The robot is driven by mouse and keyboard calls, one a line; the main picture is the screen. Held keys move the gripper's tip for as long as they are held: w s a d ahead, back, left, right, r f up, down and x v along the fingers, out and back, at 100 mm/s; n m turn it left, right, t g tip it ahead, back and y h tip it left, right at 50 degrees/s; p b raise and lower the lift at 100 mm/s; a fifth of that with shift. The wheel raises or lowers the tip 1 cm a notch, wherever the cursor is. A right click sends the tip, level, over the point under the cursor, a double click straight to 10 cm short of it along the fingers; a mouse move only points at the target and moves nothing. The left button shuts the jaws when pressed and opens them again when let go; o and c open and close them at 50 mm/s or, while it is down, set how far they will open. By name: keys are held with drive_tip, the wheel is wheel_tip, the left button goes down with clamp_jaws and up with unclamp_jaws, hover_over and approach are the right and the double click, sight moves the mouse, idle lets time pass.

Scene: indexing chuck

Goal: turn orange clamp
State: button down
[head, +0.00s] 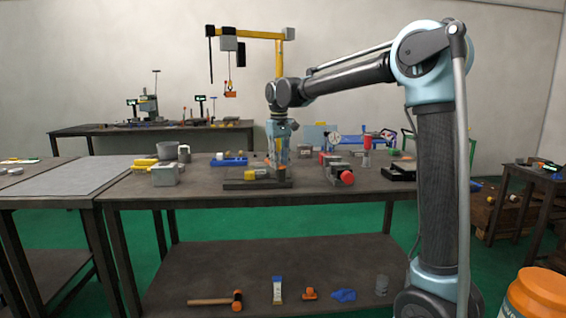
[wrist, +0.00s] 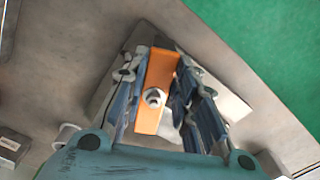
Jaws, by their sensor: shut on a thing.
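The orange clamp (wrist: 160,78) is a flat orange bar with a pale round bolt head at its middle in the wrist view. It lies between the two blue-padded fingers of my gripper (wrist: 157,100), which are shut on it. In the head view my gripper (head: 278,170) points straight down over a dark plate (head: 235,185) on the workbench. The clamp is too small and too covered by the gripper to make out clearly there.
A grey box (head: 165,174) stands farther left, and a vise with a red knob (head: 347,178) stands to the right. A yellow crane (head: 280,60) rises behind. The bench's front strip is clear.

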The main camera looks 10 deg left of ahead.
drive_tip(key=shift+w, duration=0.15)
drive_tip(key=c, duration=1.3)
unclamp_jaws()
wheel_tip(320, 180, up, 12)
drive_tip(key=shift+d, duration=0.1)
